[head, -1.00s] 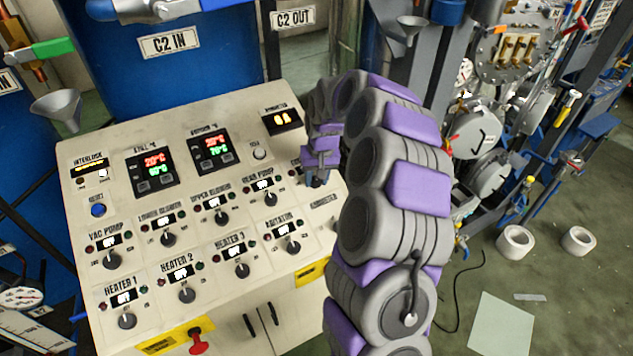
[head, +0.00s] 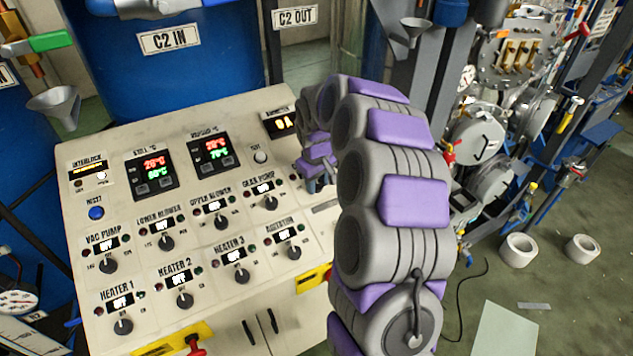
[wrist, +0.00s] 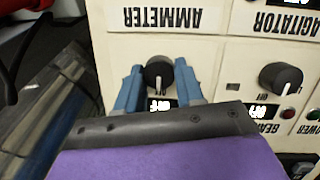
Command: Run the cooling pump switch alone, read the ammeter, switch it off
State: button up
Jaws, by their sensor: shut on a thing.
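My gripper (wrist: 160,85) has its blue fingers on either side of a black rotary knob (wrist: 158,72) and is shut on it. The wrist view is upside down. A small display beside the knob (wrist: 160,103) is partly hidden and seems to read OFF. In the head view my gripper (head: 318,186) is at the panel's right side, and my arm hides the knob and its label. The ammeter display (head: 284,124) at the panel's top right is lit orange, partly covered by my arm, seemingly about 0.1. An ammeter label plate (wrist: 152,18) lies beyond the knob.
The control panel (head: 130,210) carries several other knobs close by, including the agitator knob (head: 294,252) and the gear pump knob (head: 271,203). A red emergency button (head: 195,345) is at the lower front. Two white rolls lie on the floor at right, including one (head: 518,250).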

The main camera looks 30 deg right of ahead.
jog(key=shift+s, duration=0.1)
jog(key=o, duration=1)
jog(key=r, duration=0.5)
jog(key=s+a+r, duration=0.1)
jog(key=r, duration=0.5)
jog(key=s+r+b, duration=0.1)
jog(key=r, duration=0.5)
jog(key=shift+s+a, duration=0.1)
jog(key=shift+a, duration=0.05)
